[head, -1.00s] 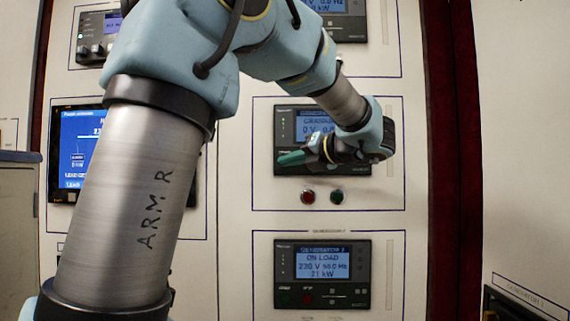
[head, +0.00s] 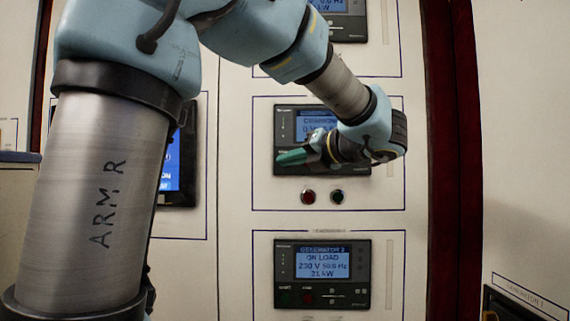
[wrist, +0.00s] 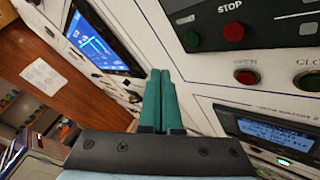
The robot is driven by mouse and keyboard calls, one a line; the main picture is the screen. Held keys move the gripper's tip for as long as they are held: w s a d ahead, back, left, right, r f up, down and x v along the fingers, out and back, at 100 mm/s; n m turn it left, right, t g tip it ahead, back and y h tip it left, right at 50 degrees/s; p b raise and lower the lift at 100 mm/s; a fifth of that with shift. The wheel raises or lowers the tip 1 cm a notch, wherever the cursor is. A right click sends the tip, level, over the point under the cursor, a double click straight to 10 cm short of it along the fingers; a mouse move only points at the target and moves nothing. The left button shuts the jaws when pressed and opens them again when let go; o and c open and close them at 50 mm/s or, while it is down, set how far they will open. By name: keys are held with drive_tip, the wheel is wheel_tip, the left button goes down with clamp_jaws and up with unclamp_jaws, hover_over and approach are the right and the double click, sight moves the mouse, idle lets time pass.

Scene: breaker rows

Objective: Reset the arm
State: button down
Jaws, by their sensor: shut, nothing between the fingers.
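My gripper (head: 290,158) is in front of the middle generator panel (head: 350,168) in the head view, its teal fingers pointing left. In the wrist view the two teal fingers (wrist: 160,100) lie side by side, shut, with nothing between them. They look clear of the panel face, though the exact gap cannot be told. My wrist and forearm hide part of that panel's screen.
Below the panel are a red button (head: 308,196) and a dark green button (head: 337,196). A lower panel (head: 322,300) reads "ON LOAD". A blue screen (wrist: 98,45) is left of the fingers in the wrist view.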

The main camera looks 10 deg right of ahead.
idle(0.6)
drive_tip(key=s+a+f+n+g+h, duration=0.1)
drive_tip(key=a+f+n+g, duration=0.3)
drive_tip(key=f, duration=0.5)
drive_tip(key=s+a+f+n+g+h+b, duration=0.15)
drive_tip(key=a+f+n, duration=0.3)
drive_tip(key=f, duration=0.45)
drive_tip(key=s+a+f+n+g+h, duration=0.1)
drive_tip(key=a+f+n+g, duration=0.35)
drive_tip(key=f, duration=0.45)
drive_tip(key=s+a+f+n+g+h, duration=0.1)
drive_tip(key=s+a+f+n+h, duration=0.1)
drive_tip(key=f+n, duration=0.4)
drive_tip(key=s+a+f+n+h, duration=0.2)
drive_tip(key=s+f+n+h, duration=0.2)
drive_tip(key=n, duration=1.2)
drive_tip(key=shift+s+f+g, duration=0.4)
drive_tip(key=shift+s+f, duration=0.7)
drive_tip(key=shift+f, duration=0.65)
idle(0.6)
